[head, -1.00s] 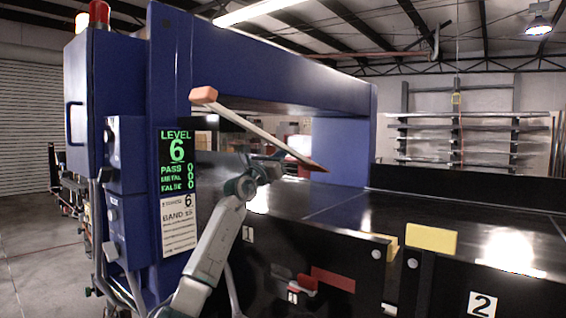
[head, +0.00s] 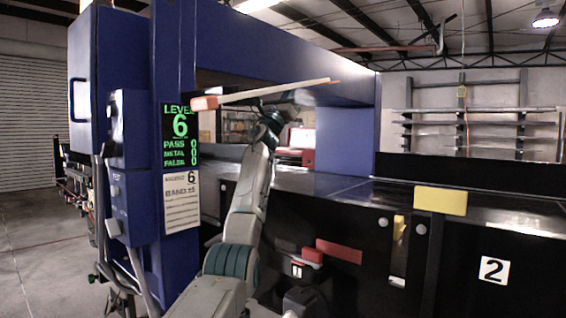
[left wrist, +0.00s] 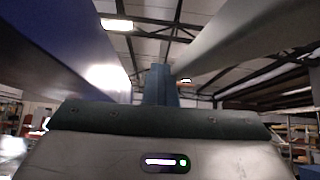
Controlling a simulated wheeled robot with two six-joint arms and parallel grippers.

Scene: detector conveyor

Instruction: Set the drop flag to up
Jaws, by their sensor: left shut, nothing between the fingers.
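A long pale bar with an orange end block (head: 204,103) spans under the blue gantry beam; I take it to be the drop flag (head: 260,93). It lies almost level, rising slightly to the right. My left gripper (head: 300,98) is shut and empty, just under the bar's right half; whether it touches the bar is unclear. In the left wrist view the closed fingers (left wrist: 160,85) point away between the blue beam on the left and a pale bar (left wrist: 245,40) at upper right. My right gripper is not in view.
The blue detector gantry (head: 175,225) with its green-lit display (head: 180,135) stands left of my arm. The black conveyor (head: 350,188) runs right. A yellow block (head: 440,201) and red-topped parts (head: 338,252) are along its front side.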

